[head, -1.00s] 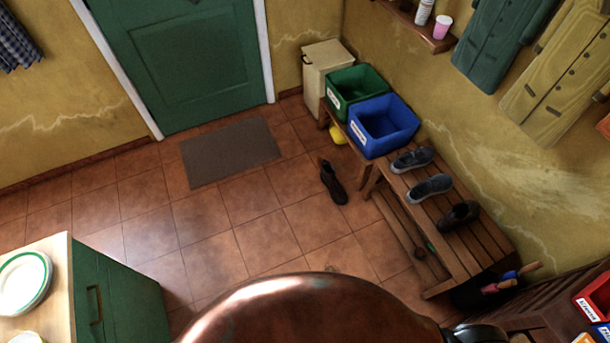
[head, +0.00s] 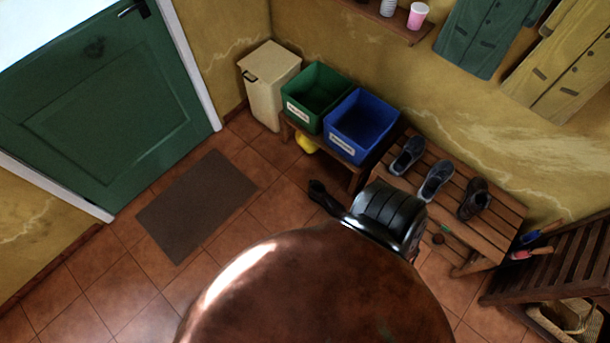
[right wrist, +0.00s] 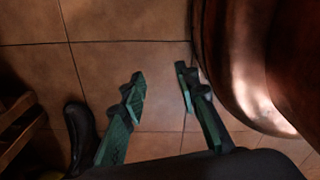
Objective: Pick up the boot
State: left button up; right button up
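The dark boot (head: 322,196) lies on the tiled floor in front of the bench in the head view, partly hidden by my black arm part. In the right wrist view a dark boot shape (right wrist: 81,132) is at the lower left, outside and to the left of the gripper's left finger. My right gripper (right wrist: 160,82) is open and empty, its two green fingers apart above the tiles. It is not visible in the head view. My left gripper is in neither current view.
A slatted bench (head: 486,207) holds several shoes, with a green bin (head: 310,118) and blue bin (head: 355,150) beside them. A cream bin (head: 268,98) stands in the corner. A doormat (head: 195,205) lies before the green door (head: 100,100). Floor at lower left is clear.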

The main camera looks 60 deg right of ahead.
aim_at(318, 193)
jog(key=z, duration=0.35)
jog(key=i, duration=0.95)
jog(key=z, duration=1.35)
jog(key=i, duration=0.6)
jog(key=z, duration=0.5)
